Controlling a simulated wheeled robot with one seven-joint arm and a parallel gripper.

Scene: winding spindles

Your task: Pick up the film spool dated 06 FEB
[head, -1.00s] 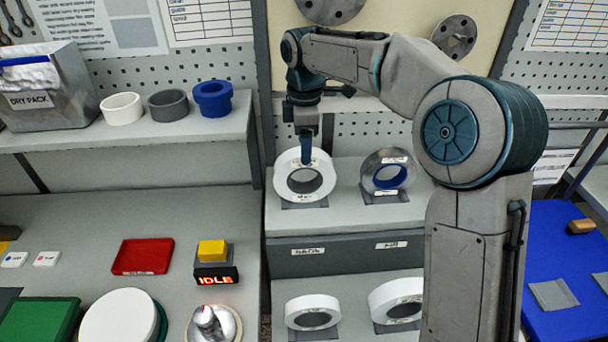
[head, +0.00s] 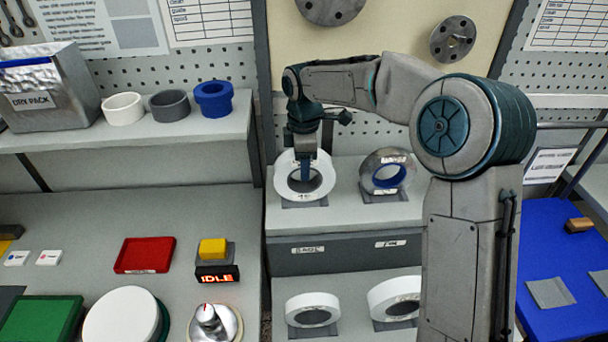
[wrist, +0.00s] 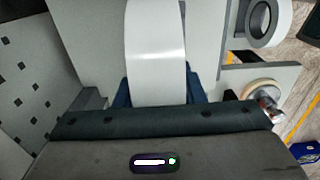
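Several film spools stand in cradles on a two-level rack. A white spool (head: 284,178) is at the upper left and a grey one with a blue core (head: 371,170) is at the upper right. Two white spools, lower left (head: 294,303) and lower right (head: 378,298), stand below. Their label dates are too small to read. My gripper (head: 305,172) is at the upper left white spool, a blue finger in front of its face. In the wrist view the white band (wrist: 156,50) runs between the fingers. Whether they touch it is unclear.
White, grey and blue rings (head: 213,98) and a dry pack box (head: 48,92) stand on the left shelf. Below are a red tray (head: 144,256), a yellow button (head: 212,250) above an IDLE display, and a knob (head: 208,320). A blue mat (head: 560,260) lies right.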

